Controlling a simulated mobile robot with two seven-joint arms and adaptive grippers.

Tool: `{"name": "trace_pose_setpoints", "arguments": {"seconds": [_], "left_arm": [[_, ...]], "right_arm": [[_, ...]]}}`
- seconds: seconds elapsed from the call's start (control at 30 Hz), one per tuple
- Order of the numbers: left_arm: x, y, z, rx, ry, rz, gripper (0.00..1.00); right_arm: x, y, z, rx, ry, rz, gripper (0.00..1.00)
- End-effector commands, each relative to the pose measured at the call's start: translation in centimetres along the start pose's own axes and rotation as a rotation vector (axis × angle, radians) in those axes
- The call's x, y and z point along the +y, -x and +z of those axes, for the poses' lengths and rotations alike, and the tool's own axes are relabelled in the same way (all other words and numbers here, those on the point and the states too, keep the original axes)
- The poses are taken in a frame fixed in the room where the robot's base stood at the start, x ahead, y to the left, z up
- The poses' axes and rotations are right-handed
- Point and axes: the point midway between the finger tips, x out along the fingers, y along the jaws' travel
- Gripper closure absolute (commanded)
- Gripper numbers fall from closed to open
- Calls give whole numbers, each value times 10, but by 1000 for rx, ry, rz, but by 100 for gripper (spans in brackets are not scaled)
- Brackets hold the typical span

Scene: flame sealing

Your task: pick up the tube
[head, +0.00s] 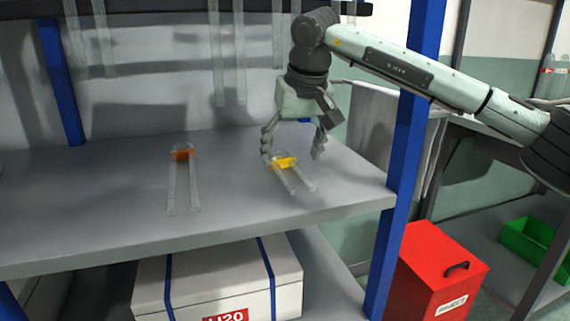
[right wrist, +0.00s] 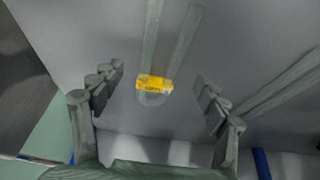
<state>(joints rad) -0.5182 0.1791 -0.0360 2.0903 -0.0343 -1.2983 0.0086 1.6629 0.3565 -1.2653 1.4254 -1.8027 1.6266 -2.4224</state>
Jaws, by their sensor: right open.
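A clear U-shaped tube with a yellow label (head: 285,162) lies on the grey shelf, its two legs pointing toward the front edge. My right gripper (head: 293,156) is open just above its labelled bend, with the fingers apart on either side. In the right wrist view, the yellow label (right wrist: 154,83) sits between the open fingers (right wrist: 155,92), with clear space on both sides. My left gripper is not in view.
More clear tubes (head: 226,60) hang from a dark rail (head: 155,10) at the back. A blue post (head: 405,150) stands right of the gripper. Below are a white box (head: 215,282) and a red bin (head: 440,270). The shelf's left part is bare.

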Motion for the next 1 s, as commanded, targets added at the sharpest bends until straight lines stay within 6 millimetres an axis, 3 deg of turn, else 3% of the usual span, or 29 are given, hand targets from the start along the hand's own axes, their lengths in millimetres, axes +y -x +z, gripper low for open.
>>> {"name": "trace_pose_setpoints", "arguments": {"seconds": [0.17,0.33,0.63,1.0], "left_arm": [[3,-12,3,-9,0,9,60],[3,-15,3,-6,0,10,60],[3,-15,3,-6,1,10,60],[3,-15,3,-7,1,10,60]], "right_arm": [[-1,-10,-27,-3,-3,0,26],[0,-36,-24,-2,-2,1,26],[0,-40,-24,1,-2,1,26],[0,-40,-24,1,-2,1,72]]}}
